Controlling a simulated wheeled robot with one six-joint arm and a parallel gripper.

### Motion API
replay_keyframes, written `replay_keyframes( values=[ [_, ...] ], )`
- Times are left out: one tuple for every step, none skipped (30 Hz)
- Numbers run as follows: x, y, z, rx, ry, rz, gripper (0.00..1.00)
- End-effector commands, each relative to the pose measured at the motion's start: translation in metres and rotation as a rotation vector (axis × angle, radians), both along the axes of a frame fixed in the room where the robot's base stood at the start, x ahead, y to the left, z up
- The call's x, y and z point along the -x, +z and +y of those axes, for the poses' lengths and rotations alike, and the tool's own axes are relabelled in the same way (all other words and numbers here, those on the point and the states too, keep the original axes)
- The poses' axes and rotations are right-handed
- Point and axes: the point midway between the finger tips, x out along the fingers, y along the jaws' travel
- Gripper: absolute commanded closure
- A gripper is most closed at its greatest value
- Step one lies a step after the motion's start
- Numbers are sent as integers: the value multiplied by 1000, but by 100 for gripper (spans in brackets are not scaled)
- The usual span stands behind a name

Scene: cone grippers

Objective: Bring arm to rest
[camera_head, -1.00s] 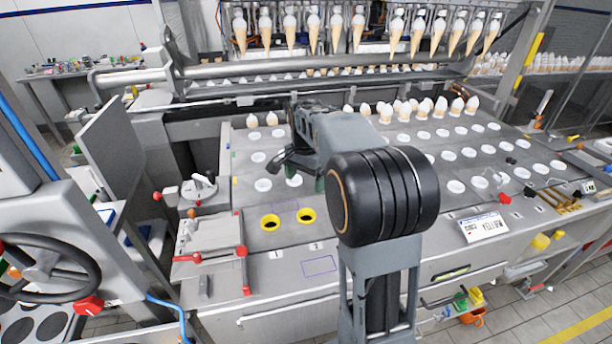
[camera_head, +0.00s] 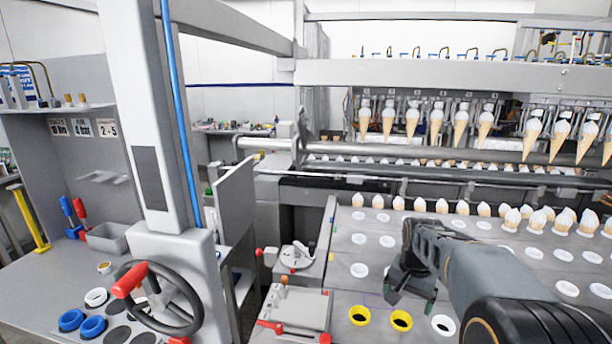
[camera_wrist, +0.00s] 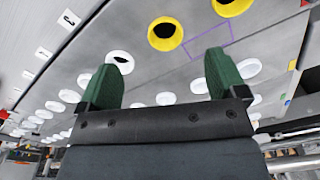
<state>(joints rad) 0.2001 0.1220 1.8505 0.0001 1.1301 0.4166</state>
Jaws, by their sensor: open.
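My gripper (camera_head: 412,295) is at the end of my grey arm, above the metal conveyor plate (camera_head: 345,245) with its white-rimmed holes. In the wrist view its two green fingertips (camera_wrist: 160,72) stand wide apart with nothing between them. Two yellow-rimmed holes, one (camera_head: 359,315) and another (camera_head: 401,320), lie below and beside the gripper in the head view. They also show at the top of the wrist view, beyond the fingertips.
Cones hang in a row of holders (camera_head: 437,122) at the back, and more cones (camera_head: 520,214) stand in the plate's far rows. At left are a post with a handwheel (camera_head: 160,300), a shelf, and blue rings (camera_head: 92,326). A red-handled clamp (camera_head: 300,310) sits at the plate's left edge.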

Motion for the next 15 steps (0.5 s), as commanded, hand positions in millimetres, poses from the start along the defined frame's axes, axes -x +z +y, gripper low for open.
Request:
replay_keyframes(
  values=[
    [18,0,10,7,90,-21,10],
    [27,0,15,13,144,-34,10],
    [40,-1,23,21,215,-52,10],
    [50,-2,28,27,264,-67,10],
    [60,-2,33,33,312,-79,10],
    [73,-4,40,43,367,-98,10],
    [82,-4,44,49,406,-112,10],
    [91,-5,49,56,442,-126,10],
    [102,-6,54,63,481,-142,10],
    [110,-7,57,69,507,-154,10],
    [117,-8,61,73,528,-166,10],
    [125,-9,64,79,548,-181,10],
    [131,-9,67,82,561,-191,10],
    [136,-9,69,85,569,-202,10],
    [142,-8,72,88,577,-213,10]
  ],
)
